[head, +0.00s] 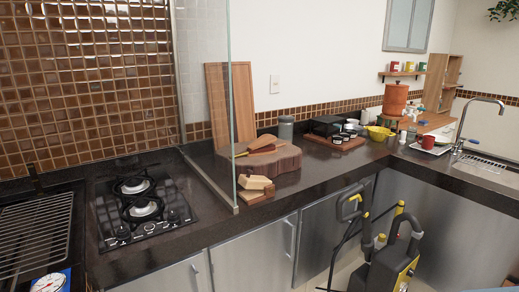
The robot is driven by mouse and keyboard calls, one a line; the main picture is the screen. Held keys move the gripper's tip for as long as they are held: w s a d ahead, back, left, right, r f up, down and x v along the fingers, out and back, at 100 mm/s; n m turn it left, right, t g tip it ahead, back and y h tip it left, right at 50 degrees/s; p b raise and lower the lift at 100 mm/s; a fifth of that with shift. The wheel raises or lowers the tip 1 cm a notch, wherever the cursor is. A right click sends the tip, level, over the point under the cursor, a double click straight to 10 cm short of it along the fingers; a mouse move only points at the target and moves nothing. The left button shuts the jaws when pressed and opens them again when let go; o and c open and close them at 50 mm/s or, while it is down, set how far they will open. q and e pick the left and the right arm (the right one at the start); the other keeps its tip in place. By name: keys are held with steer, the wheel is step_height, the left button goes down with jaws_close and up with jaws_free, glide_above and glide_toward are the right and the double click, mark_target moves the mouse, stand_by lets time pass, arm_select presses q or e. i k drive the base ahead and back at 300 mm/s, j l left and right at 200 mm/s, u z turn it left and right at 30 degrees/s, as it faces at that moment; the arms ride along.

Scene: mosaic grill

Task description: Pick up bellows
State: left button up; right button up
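I cannot tell for sure which thing is the bellows. A small brown wooden object (263,144) with a slim end pointing left lies on a thick round wood block (275,163), behind the glass panel. A pale wooden object (256,183) in stacked, angled layers sits at the counter's front, by the glass panel's edge, on or against a flat wooden piece (252,197). Either could be the bellows; details are too small. Neither of my grippers is in view.
A clear glass panel (208,90) stands between the gas hob (143,208) and the wood block. A grill grate (32,238) is at left. A yellow and black machine (390,265) stands on the floor before the cabinets. The front counter strip (200,235) is clear.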

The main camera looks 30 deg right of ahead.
mark_target(271, 148)
steer(key=l+z, duration=0.3)
steer(key=z, duration=0.15)
steer(key=l+z, duration=0.3)
steer(key=z, duration=0.15)
steer(key=i+l+z, duration=0.2)
steer(key=l, duration=0.25)
steer(key=i+l+z, duration=0.15)
steer(key=l, duration=0.25)
steer(key=i+l, duration=0.25)
steer(key=l, duration=0.2)
steer(key=i+l, duration=0.25)
steer(key=l, duration=0.2)
steer(key=i+l+z, duration=0.1)
steer(key=i+l, duration=0.2)
steer(key=l, duration=0.15)
